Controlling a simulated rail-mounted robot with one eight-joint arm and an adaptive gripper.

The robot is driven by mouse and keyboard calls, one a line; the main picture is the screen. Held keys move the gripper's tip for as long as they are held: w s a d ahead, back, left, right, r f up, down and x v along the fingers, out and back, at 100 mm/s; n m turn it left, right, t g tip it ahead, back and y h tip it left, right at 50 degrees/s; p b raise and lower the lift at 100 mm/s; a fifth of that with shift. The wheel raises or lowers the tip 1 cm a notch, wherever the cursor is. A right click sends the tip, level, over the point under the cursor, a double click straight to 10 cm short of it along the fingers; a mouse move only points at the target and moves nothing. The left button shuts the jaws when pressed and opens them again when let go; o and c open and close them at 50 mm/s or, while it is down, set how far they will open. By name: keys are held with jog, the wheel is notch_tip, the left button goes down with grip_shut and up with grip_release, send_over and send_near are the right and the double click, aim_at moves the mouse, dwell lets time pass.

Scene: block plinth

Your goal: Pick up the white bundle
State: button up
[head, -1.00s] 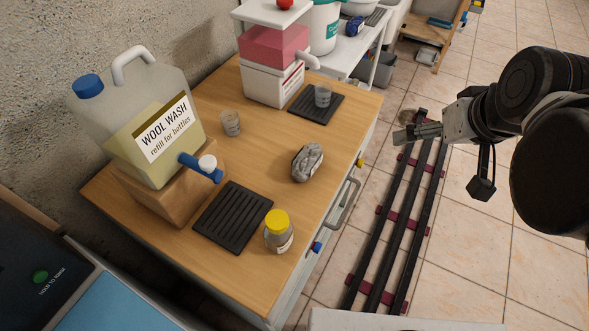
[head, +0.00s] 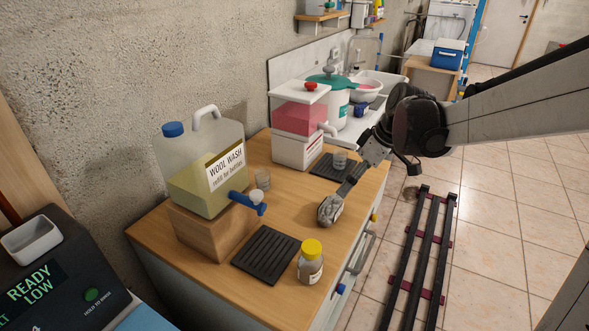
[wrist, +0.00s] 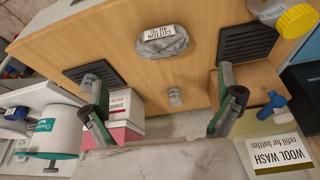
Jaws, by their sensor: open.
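The white bundle (head: 330,208), a greyish-white wrapped lump, lies on the wooden worktop near its right edge. In the wrist view, the bundle (wrist: 162,44) shows a white label with upside-down dark print. My gripper (head: 347,184) is at the bundle's upper side in the head view and partly covers it. Whether they touch cannot be told there. In the wrist view, my gripper (wrist: 160,76) has its two green-and-grey fingers wide apart, with nothing between them. The bundle appears beyond the fingertips, between their lines.
A large wool wash jug (head: 198,165) stands on a wooden block at left. A yellow-capped jar (head: 311,262) and black drip mat (head: 266,255) are in front. A small clear cup (head: 263,179) and pink dispenser (head: 299,120) stand behind. Bare worktop lies left of the bundle.

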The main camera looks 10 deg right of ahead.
aim_at(335, 202)
jog(key=shift+n, duration=0.4)
jog(key=x, duration=1)
jog(key=shift+a+r+b, duration=0.15)
jog(key=shift+a+b, duration=0.2)
jog(key=shift+b, duration=0.05)
jog(key=shift+x, duration=2.65)
jog(key=shift+d, duration=0.2)
jog(key=c, duration=0.9)
jog(key=shift+c, duration=0.2)
